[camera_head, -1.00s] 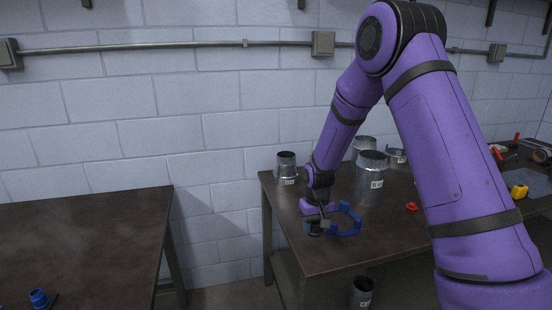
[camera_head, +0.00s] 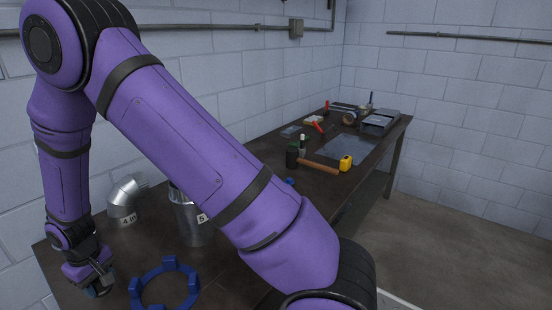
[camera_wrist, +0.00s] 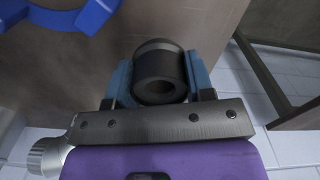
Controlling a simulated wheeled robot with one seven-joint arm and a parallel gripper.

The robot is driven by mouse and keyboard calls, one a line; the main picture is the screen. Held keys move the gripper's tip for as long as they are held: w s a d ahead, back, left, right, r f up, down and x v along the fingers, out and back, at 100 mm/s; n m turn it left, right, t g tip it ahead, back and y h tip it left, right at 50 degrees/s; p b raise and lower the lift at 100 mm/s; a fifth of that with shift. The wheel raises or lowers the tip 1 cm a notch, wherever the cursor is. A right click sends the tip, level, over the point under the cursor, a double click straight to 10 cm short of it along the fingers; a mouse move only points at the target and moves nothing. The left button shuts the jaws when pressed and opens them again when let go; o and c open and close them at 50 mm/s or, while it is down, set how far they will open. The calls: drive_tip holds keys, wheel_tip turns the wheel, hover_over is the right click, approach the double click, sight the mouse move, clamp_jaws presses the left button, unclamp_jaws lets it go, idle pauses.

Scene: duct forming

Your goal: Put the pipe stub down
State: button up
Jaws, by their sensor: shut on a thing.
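The pipe stub (camera_wrist: 160,72) shows in the wrist view as a short dark grey, hollow cylinder with its open end towards the camera. My gripper (camera_wrist: 159,82) is shut on it, one blue finger on each side. In the head view my gripper (camera_head: 99,288) is low over the near left part of the workbench (camera_head: 225,275), left of a blue ring with upright tabs (camera_head: 146,278). The stub is mostly hidden there by the gripper. I cannot tell whether it touches the bench top.
Farther along are a hammer (camera_head: 318,166), a yellow item (camera_head: 346,163) and a grey sheet (camera_head: 345,148). My arm hides part of the bench.

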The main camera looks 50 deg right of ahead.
drive_tip(key=shift+s+a+f, duration=0.1)
drive_tip(key=shift+s+a, duration=0.1)
drive_tip(key=shift+a, duration=0.3)
drive_tip(key=shift+s+a+f, duration=0.1)
drive_tip(key=shift+s+a, duration=0.1)
drive_tip(key=shift+a, duration=0.25)
hover_over(138, 263)
drive_tip(key=shift+s+a+f, duration=0.1)
drive_tip(key=shift+a+f, duration=0.05)
drive_tip(key=shift+f, duration=0.55)
drive_tip(key=shift+d+f, duration=0.25)
drive_tip(key=shift+f, duration=1.55)
drive_tip(key=shift+f, duration=0.15)
drive_tip(key=o, duration=0.9)
drive_tip(key=shift+o, duration=0.2)
